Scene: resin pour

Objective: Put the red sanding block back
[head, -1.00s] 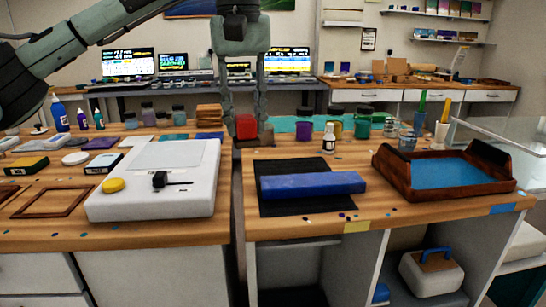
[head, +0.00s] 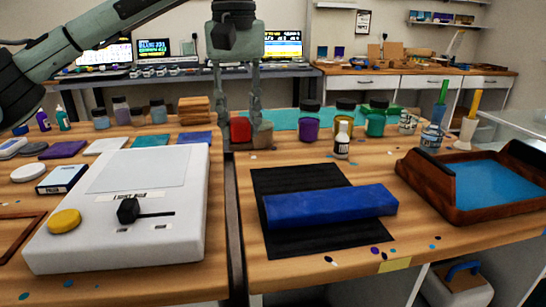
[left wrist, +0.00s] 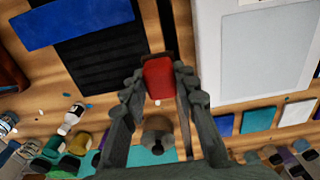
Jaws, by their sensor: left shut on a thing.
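My left gripper (head: 239,137) points down at the back of the bench, near the gap between the two worktops. It is shut on the red sanding block (head: 240,129), which sits between its fingers. In the left wrist view the red block (left wrist: 159,78) shows between the fingertips, with a dark brown edge beside it. A tan-brown block (head: 262,134) stands just right of the right finger in the head view. I cannot tell whether the red block touches what is under it. My right gripper is not in view.
Paint jars (head: 309,122) and a small white bottle (head: 342,139) stand to the right. A white machine (head: 120,215) is at left. A wooden tray (head: 440,190) holds blue liquid at right.

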